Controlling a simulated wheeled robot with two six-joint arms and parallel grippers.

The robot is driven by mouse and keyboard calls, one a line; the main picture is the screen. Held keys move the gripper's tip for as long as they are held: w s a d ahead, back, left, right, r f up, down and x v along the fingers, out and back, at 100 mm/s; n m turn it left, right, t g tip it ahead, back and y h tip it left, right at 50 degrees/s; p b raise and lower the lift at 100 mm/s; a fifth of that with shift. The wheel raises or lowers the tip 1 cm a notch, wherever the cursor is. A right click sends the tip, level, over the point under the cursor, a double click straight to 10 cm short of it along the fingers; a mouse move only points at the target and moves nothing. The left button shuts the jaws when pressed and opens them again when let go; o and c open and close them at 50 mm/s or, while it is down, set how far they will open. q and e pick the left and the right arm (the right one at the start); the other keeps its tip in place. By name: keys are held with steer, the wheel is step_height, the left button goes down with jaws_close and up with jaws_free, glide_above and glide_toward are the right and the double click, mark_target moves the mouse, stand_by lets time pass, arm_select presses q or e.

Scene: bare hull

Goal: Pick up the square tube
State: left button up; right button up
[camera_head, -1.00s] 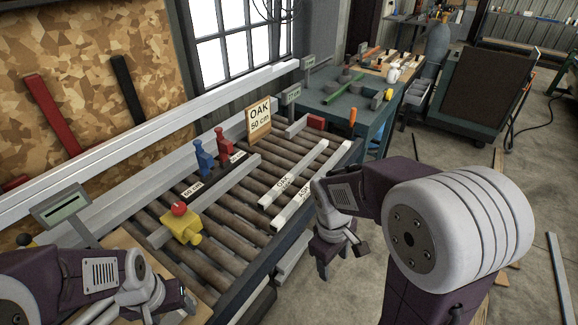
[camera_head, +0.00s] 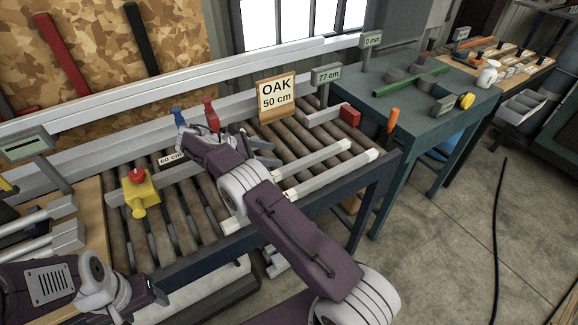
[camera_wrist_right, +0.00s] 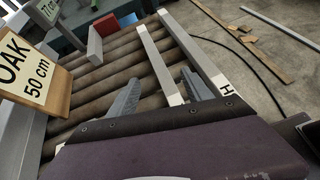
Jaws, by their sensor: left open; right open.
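Two pale square-section bars lie side by side on the roller table: an inner bar (camera_head: 318,156) and an outer bar (camera_head: 345,167). Earlier, their near ends showed OAK and ASH labels; I cannot tell from the frames whether either is the square tube. In the right wrist view the inner bar (camera_wrist_right: 155,55) runs between the fingers of my right gripper (camera_wrist_right: 160,93), and the outer bar (camera_wrist_right: 192,50) lies right of it. My left gripper (camera_head: 150,298) is open and empty at the table's near-left edge.
An OAK 50 cm sign (camera_head: 277,97) stands behind the rollers, with red (camera_head: 211,114) and blue (camera_head: 179,117) clamps to its left. A yellow block with a red knob (camera_head: 139,190) sits at left.

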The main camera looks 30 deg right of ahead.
mark_target(293, 165)
steer(key=f, duration=0.1)
steer(key=a+f, duration=0.1)
steer(key=f, duration=0.1)
steer(key=shift+s+a+n, duration=0.1)
steer(key=shift+a+n, duration=0.15)
steer(key=shift+n, duration=0.05)
steer(key=x, duration=0.3)
steer(key=shift+s+d, duration=0.15)
steer(key=shift+d, duration=0.3)
steer(key=shift+d+f, duration=0.15)
steer(key=shift+f, duration=0.05)
steer(key=x, duration=0.5)
steer(key=shift+w+d, duration=0.1)
steer(key=shift+w, duration=0.15)
steer(key=shift+c, duration=1.4)
jaws_close()
steer(key=shift+r, duration=0.1)
